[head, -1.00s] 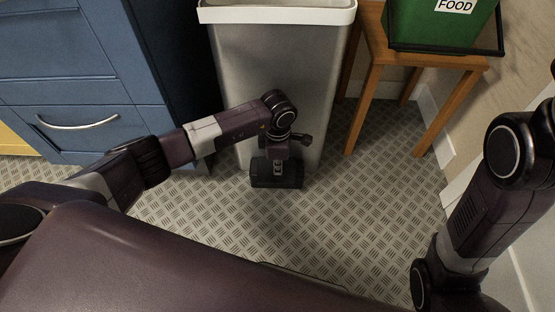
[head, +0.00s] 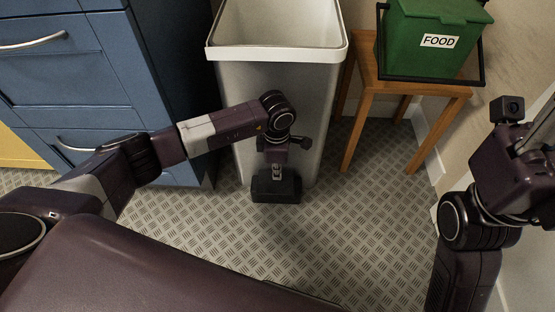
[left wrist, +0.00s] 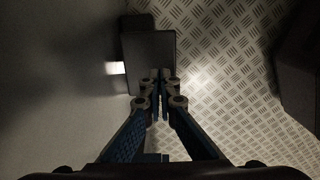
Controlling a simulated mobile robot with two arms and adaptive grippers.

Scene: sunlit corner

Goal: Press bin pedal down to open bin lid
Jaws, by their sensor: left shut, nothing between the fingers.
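The bin (head: 275,105) is a tall grey metal box with a pale rim. Its top is open and I see into its interior (head: 280,22); the lid itself is not in view. The black pedal (head: 276,190) is at the foot of the bin, and it also shows as a dark plate in the left wrist view (left wrist: 148,58). My left gripper (head: 276,174) points down at the pedal; its closed, empty fingertips (left wrist: 162,76) overlap the pedal's near edge in the left wrist view. They appear to touch it. My right arm is at the right; its fingers are not visible.
A blue drawer cabinet (head: 75,75) stands left of the bin. A wooden stool (head: 426,93) to the right carries a green FOOD caddy (head: 436,40). The patterned metal floor (head: 330,225) in front of the bin is clear. A wall is close at the right.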

